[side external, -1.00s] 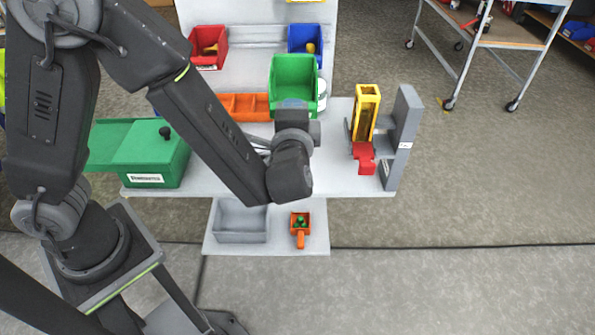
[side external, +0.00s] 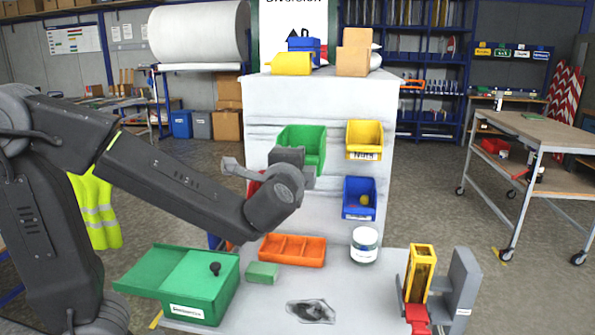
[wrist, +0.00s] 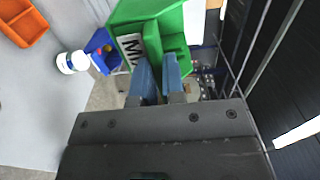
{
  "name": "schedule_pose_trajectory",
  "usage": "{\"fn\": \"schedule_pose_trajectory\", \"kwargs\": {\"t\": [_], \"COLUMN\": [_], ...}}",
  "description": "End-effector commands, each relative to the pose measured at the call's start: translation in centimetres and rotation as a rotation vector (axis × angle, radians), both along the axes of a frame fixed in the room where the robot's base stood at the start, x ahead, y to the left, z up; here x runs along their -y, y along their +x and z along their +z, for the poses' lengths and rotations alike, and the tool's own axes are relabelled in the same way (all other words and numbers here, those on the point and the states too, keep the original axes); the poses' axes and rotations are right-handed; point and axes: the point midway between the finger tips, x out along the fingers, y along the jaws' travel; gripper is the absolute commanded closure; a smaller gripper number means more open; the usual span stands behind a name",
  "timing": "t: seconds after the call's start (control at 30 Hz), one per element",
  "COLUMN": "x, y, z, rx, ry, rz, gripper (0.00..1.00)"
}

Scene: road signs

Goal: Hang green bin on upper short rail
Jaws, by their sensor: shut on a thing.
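The green bin (side external: 310,143) is in front of the white panel (side external: 318,95), left of the yellow bin (side external: 364,139) and at about its height. My gripper (side external: 292,157) is shut on the bin's front in the side view. In the wrist view the gripper's two blue-grey fingers (wrist: 160,80) pinch the front lip of the green bin (wrist: 148,14), beside its white label. The upper short rail is not clearly visible behind the bin. I cannot tell whether the bin's back touches the rail or the panel.
A blue bin (side external: 359,198) hangs below the yellow one. A red bin (side external: 254,184) is partly hidden behind my arm. An orange tray (side external: 292,250), white jar (side external: 364,245) and green lidded box (side external: 200,280) stand on the table. Boxes (side external: 354,52) sit atop the panel.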

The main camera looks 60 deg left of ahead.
Motion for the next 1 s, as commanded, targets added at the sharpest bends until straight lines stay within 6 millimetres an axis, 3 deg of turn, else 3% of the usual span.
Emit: {"fn": "schedule_pose_trajectory", "kwargs": {"t": [1.0], "x": [-6.3], "y": [6.2], "z": [-0.1], "rx": [0.001], "ry": [-0.001], "rz": [0.003], "gripper": [1.0]}}
